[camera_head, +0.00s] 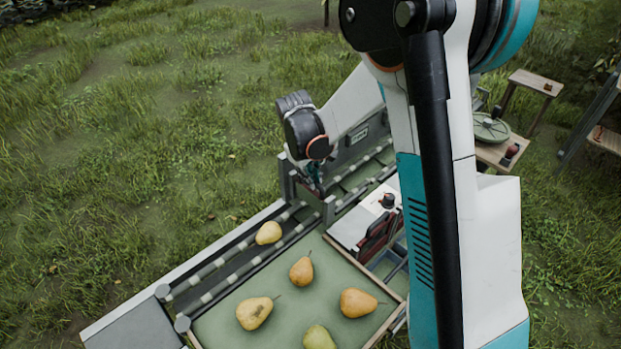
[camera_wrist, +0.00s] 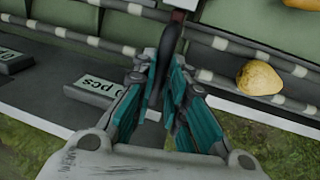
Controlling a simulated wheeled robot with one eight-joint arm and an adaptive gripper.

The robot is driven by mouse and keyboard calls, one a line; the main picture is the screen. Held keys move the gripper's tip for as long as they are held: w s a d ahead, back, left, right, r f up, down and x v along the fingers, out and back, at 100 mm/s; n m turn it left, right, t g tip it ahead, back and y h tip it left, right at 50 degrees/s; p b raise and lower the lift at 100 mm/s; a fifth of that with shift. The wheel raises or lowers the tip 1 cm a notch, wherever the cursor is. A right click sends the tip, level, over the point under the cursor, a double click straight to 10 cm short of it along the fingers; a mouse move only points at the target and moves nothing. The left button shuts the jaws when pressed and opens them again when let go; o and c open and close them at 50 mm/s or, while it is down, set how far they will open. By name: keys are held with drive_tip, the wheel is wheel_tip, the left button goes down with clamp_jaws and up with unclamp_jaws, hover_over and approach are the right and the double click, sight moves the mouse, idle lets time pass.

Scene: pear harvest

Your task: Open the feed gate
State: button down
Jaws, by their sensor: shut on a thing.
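My gripper (camera_head: 314,182) is at the feed gate (camera_head: 311,196), which stands between two grey posts across the roller lane. In the wrist view the teal fingers of my gripper (camera_wrist: 166,78) are closed around a dark, upright, curved handle (camera_wrist: 169,45). The handle has a reddish part at its top. How far the gate is open cannot be told.
A green tray (camera_head: 235,318) beside the lane holds several pears. A white-topped box (camera_head: 352,228) stands right of the gate. In the wrist view a label block reading "pcs" (camera_wrist: 95,93) lies near the fingers. Wooden tables (camera_head: 535,83) stand at the back right. Grass lies left of the lane.

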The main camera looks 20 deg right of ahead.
wheel_tip(320, 180, up, 6)
drive_tip(key=shift+r+p, duration=0.1)
drive_tip(key=shift+p, duration=0.9)
drive_tip(key=c, duration=1.6)
unclamp_jaws()
wheel_tip(320, 180, up, 12)
drive_tip(key=s+a, duration=0.1)
drive_tip(key=a, duration=0.1)
drive_tip(key=shift+f, duration=0.25)
drive_tip(key=shift+s, duration=0.1)
drive_tip(key=s+d+m+t+y+b, duration=0.1)
drive_tip(key=s+d+m+t+b, duration=0.15)
drive_tip(key=s+b, duration=0.7)
drive_tip(key=s+f+m+t+b, duration=0.1)
drive_tip(key=s+f+t, duration=0.1)
drive_tip(key=s+f, duration=0.2)
drive_tip(key=s+f+m+t+y+b, duration=0.1)
drive_tip(key=s+f, duration=0.3)
drive_tip(key=s, duration=0.7)
drive_tip(key=shift+s+m+t, duration=0.2)
drive_tip(key=shift+m+t, duration=0.15)
drive_tip(key=shift+m, duration=0.1)
